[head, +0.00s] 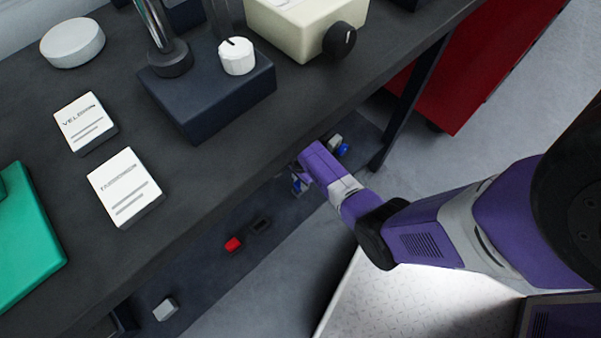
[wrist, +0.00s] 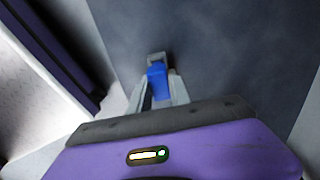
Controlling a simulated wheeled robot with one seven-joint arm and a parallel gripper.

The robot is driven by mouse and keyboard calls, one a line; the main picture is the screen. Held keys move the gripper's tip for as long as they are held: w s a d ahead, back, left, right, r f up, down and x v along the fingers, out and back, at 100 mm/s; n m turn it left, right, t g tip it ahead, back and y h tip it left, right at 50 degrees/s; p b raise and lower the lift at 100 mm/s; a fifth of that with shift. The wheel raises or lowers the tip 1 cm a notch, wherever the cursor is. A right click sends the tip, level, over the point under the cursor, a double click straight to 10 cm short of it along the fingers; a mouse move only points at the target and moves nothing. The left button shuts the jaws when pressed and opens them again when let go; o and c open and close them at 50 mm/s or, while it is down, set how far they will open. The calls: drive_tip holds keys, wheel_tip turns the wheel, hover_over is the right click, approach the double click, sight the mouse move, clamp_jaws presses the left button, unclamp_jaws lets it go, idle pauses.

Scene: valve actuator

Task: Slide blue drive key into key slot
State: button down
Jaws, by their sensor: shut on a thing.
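My gripper (head: 298,183) is low over the dark lower shelf, under the workbench edge. In the wrist view my gripper (wrist: 160,92) is shut on the blue drive key (wrist: 158,82), which sits between the two grey fingers. A bit of blue (head: 296,187) shows at the fingertips in the head view. A small grey piece (wrist: 156,58) shows just beyond the key; I cannot tell whether they touch. A dark block with a black opening (head: 261,225) lies on the shelf, left of and below the gripper; I cannot tell whether this is the key slot.
A red piece (head: 233,244) lies beside the dark block. A grey-and-blue part (head: 340,146) is behind my gripper, and a pale block (head: 165,310) is at lower left. The workbench (head: 215,170) overhangs the shelf. A dark leg (head: 405,110) stands at right.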

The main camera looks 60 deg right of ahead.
drive_tip(key=shift+f+b, duration=0.6)
drive_tip(key=shift+f, duration=0.3)
drive_tip(key=c, duration=1.1)
unclamp_jaws()
drive_tip(key=shift+r+p, duration=1.75)
drive_tip(key=shift+r, duration=2.25)
